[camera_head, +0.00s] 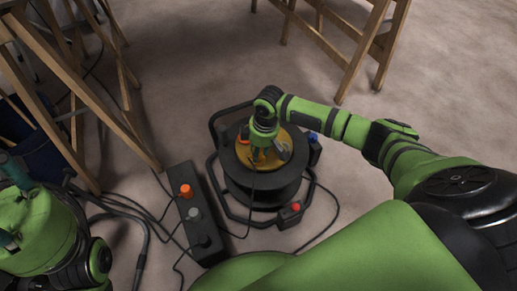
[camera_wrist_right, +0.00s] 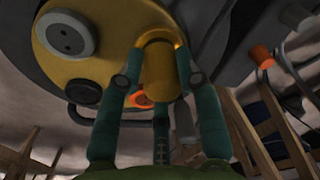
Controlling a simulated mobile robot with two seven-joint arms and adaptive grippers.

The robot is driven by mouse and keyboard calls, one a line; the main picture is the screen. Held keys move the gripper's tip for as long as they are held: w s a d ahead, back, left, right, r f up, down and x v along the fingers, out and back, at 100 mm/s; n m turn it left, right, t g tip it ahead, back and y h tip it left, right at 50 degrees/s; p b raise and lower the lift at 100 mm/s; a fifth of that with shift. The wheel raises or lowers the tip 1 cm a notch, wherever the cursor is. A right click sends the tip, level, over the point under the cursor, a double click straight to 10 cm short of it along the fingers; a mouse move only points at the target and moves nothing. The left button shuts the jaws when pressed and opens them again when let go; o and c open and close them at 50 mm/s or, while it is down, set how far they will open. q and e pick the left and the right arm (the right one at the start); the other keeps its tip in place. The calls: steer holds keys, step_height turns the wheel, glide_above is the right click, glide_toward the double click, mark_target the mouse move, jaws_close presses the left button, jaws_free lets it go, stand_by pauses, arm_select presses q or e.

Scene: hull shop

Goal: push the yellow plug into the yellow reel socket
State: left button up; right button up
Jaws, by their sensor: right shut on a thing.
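The cable reel (camera_head: 262,190) stands on the floor in the head view, with a yellow top plate (camera_head: 285,146). My right gripper (camera_head: 262,152) points down over this plate. In the right wrist view its teal fingers are shut on the yellow plug (camera_wrist_right: 159,72). The plug's far end meets a yellow rim (camera_wrist_right: 160,38) at the plate. I cannot tell how deep it sits, since the fingers and the plug hide the contact. Green and teal parts at the left edge look like my left arm; its gripper's jaws cannot be made out.
A grey socket (camera_wrist_right: 66,34), a black cap (camera_wrist_right: 84,95) and an orange part (camera_wrist_right: 145,98) are near the plug. A dark box (camera_head: 196,215) with an orange knob (camera_head: 186,190) stands left of the reel. Cables lie around it. Wooden trestles (camera_head: 350,45) stand behind.

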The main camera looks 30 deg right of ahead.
steer(key=shift+f, duration=0.45)
steer(key=o, duration=1.1)
steer(key=shift+o, duration=0.2)
step_height(320, 180, up, 12)
steer(key=d, duration=0.1)
steer(key=shift+s+d, duration=0.15)
steer(key=shift+s, duration=0.3)
steer(key=shift+f, duration=0.1)
